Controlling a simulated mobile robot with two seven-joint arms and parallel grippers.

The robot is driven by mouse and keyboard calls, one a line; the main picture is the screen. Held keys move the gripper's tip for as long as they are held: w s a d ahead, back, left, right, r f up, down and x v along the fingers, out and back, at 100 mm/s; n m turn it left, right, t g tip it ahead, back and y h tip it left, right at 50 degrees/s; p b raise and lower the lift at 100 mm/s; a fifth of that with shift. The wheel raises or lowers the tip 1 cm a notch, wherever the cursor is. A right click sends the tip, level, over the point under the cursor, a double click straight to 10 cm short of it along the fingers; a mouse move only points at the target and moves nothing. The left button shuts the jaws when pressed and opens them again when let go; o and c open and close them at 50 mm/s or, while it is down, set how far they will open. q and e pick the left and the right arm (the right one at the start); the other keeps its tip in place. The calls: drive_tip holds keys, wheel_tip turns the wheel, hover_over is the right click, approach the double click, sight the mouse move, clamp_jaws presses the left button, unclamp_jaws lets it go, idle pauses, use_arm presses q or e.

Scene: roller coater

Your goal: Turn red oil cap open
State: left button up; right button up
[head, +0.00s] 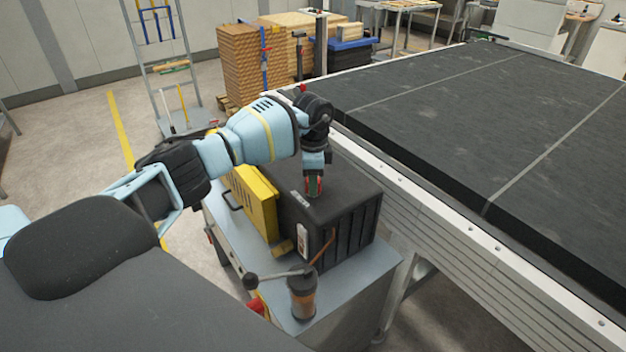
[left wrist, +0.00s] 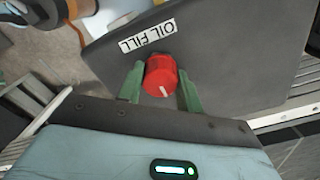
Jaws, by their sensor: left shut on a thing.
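The red oil cap (left wrist: 161,76) sits on top of the dark oil box (head: 345,210), beside a white label reading OIL FILL (left wrist: 147,36). A white line marks the cap's face. My left gripper (head: 314,186) points down onto the cap. In the left wrist view its green fingers (left wrist: 160,84) stand on either side of the cap and are shut on it. In the head view the cap is mostly hidden by the fingers. My right gripper is in neither view.
The box stands on a grey cart (head: 350,295) with a yellow case (head: 252,200) at its left. A lever and an amber-banded cylinder (head: 302,295) are at the cart's front. A long black conveyor bed (head: 480,120) runs along the right.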

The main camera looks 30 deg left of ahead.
use_arm(q)
drive_tip(key=o, duration=1)
wheel_tip(320, 180, up, 8)
drive_tip(key=shift+f, duration=0.1)
drive_tip(key=shift+f, duration=0.1)
idle(0.5)
